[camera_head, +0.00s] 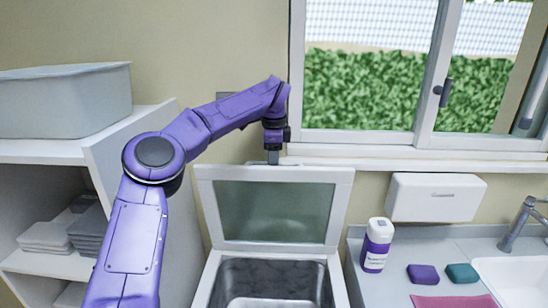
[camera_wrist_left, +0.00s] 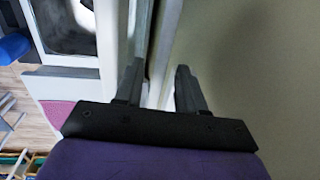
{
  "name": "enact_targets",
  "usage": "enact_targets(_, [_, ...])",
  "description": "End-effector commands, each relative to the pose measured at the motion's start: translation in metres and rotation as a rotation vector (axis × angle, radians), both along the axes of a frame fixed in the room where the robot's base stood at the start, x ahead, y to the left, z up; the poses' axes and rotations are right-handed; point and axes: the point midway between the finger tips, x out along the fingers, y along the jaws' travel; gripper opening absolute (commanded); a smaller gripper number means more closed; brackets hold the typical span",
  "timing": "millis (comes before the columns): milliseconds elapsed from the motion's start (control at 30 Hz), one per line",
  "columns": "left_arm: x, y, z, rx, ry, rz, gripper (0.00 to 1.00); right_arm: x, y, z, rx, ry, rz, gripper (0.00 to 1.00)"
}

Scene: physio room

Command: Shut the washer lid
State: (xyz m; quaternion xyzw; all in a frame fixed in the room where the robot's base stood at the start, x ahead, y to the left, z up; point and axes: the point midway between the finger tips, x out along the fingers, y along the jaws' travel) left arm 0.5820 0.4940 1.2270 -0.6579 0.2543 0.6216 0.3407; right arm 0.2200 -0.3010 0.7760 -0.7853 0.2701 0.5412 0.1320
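The washer lid (camera_head: 275,208), a pale frame around a greenish glass pane, stands raised behind the open drum of the washer (camera_head: 268,285). My left gripper (camera_head: 273,158) points down at the lid's top edge, near its middle, close to the wall. In the left wrist view, my left gripper's two fingers (camera_wrist_left: 158,72) are apart, with pale edges showing beyond them. I cannot tell whether a finger touches the lid. The dark drum opening (camera_wrist_left: 68,25) shows at the upper left there. My right gripper is not in view.
A window sill (camera_head: 420,155) runs just behind and above the lid. A shelf unit (camera_head: 120,140) with a grey bin (camera_head: 65,103) stands left. On the right counter are a white-capped purple bottle (camera_head: 376,246), purple and teal blocks, and a sink (camera_head: 515,278).

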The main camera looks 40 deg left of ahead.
Motion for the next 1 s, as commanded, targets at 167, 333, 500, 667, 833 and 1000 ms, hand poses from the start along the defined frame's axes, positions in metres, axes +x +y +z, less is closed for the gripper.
enact_targets(167, [0.001, -0.001, 0.002, 0.001, -0.003, -0.001, 0.40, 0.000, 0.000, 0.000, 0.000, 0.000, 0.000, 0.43])
enact_targets(333, [0.000, 0.000, 0.003, 0.000, -0.005, 0.001, 0.40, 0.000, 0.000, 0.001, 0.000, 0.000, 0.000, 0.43])
enact_targets(500, [-0.001, -0.002, 0.017, 0.003, -0.008, 0.002, 0.40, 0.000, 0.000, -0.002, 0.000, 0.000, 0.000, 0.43])
enact_targets(667, [-0.005, -0.007, 0.056, 0.004, -0.011, 0.001, 0.40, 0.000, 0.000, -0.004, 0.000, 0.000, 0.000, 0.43])
enact_targets(833, [-0.010, -0.010, 0.094, 0.003, -0.009, 0.001, 0.40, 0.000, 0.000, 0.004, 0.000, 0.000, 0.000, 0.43])
enact_targets(1000, [-0.012, -0.012, 0.109, 0.003, -0.008, 0.000, 0.40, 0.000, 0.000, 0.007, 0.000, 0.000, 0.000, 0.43])
